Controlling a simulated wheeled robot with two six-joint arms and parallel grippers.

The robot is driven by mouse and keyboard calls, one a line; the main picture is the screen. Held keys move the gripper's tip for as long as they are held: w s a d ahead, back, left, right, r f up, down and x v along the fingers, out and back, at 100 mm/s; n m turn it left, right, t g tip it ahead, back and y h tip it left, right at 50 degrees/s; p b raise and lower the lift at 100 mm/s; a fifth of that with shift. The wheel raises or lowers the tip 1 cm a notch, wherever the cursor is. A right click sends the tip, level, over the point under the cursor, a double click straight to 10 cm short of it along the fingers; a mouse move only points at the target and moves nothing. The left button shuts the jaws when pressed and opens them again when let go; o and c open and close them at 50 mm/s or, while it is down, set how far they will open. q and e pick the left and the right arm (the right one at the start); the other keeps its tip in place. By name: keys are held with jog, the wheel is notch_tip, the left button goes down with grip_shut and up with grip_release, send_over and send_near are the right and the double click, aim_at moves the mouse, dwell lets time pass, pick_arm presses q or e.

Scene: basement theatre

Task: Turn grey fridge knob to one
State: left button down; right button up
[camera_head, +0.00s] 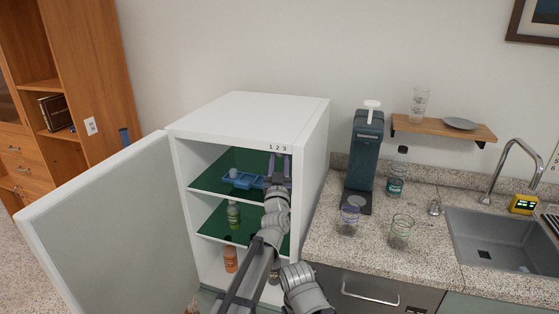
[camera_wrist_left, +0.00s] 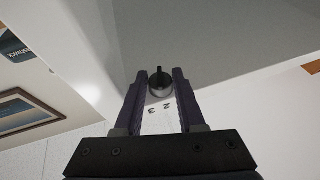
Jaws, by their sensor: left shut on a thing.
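The white fridge (camera_head: 240,108) stands with its door (camera_head: 100,225) open to the left. The numbers 1 2 3 (camera_head: 278,147) are printed on its front edge at the top right. In the left wrist view the grey knob (camera_wrist_left: 159,84) has a dark pointer mark and sits between my left fingertips. My left gripper (camera_head: 278,162) is shut on the knob, just below the numbers; it also shows in the wrist view (camera_wrist_left: 160,82). The head view hides the knob behind the gripper. I cannot tell which number the pointer marks. My right gripper is not in view.
Inside the fridge, a blue tray (camera_head: 242,181) lies on the upper green shelf, and a green bottle (camera_head: 234,214) stands on the lower one. An orange bottle (camera_head: 231,259) stands below. To the right, the counter (camera_head: 375,244) holds a dark dispenser (camera_head: 364,150), glasses and a sink (camera_head: 497,240).

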pick_arm(q)
jog(key=shift+h, duration=0.4)
jog(key=shift+a+r+m+h, duration=0.1)
jog(key=shift+a+m+h, duration=0.05)
jog(key=shift+m+h, duration=0.7)
jog(key=shift+w+m+g+h, duration=0.1)
jog(key=shift+m+g+h, duration=0.55)
jog(key=shift+h, duration=1.2)
jog(key=c, duration=0.8)
grip_release()
jog(key=b+v, duration=0.3)
jog(key=v, duration=0.5)
